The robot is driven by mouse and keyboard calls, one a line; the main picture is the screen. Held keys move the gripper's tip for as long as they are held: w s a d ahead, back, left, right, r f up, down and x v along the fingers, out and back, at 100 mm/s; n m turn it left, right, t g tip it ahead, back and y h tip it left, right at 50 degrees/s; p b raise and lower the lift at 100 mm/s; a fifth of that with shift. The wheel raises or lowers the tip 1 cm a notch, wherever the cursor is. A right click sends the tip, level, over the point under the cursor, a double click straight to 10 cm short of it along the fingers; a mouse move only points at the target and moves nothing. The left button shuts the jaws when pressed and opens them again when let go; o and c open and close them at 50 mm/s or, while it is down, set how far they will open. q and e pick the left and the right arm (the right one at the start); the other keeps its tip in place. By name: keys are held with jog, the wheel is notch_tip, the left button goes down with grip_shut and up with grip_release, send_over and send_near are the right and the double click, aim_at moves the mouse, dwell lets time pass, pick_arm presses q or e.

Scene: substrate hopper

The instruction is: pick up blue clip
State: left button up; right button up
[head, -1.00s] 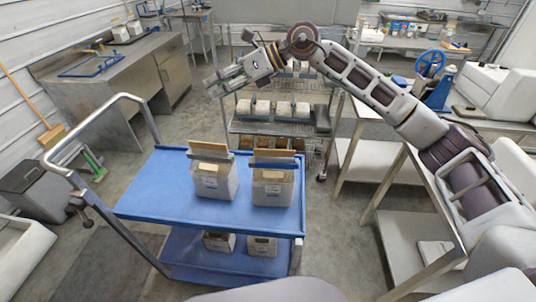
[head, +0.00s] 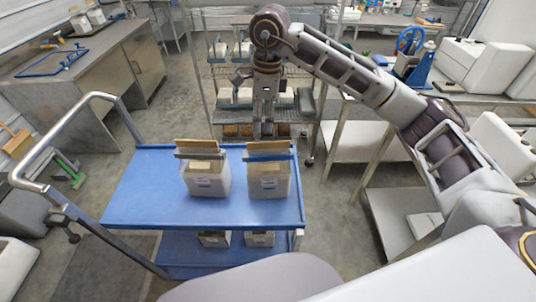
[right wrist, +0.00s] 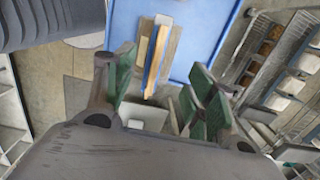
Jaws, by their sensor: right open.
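The blue clip (head: 268,157) lies across the folded brown top of the right white bag (head: 268,182) on the blue cart. In the right wrist view the blue clip (right wrist: 153,66) is a narrow blue bar beside brown paper, beyond and between the spread fingers. My right gripper (head: 264,128) points down just behind the right bag in the head view. Its green-padded fingers (right wrist: 163,88) are open and empty in the right wrist view. Whether they touch the bag cannot be told. My left gripper is not in view.
A wire rack (head: 200,95) stands behind; a steel table (head: 345,140) is at right.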

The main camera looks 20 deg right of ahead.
aim_at(270, 151)
jog(key=shift+s+d+g+h, duration=0.3)
jog(key=shift+s+d+h, duration=0.15)
jog(key=shift+d, duration=0.35)
jog(key=shift+f, duration=0.1)
jog(key=shift+f+p, duration=0.75)
jog(key=shift+f, duration=3.55)
jog(key=shift+w+d+f+p, duration=0.15)
jog(key=shift+f+p, duration=0.2)
jog(key=shift+f, duration=0.25)
jog(key=shift+w+d+f+p, duration=0.1)
jog(key=shift+f+p, duration=0.2)
jog(key=shift+f, duration=0.3)
jog(key=shift+f+p, duration=0.35)
jog(key=shift+f, duration=1.05)
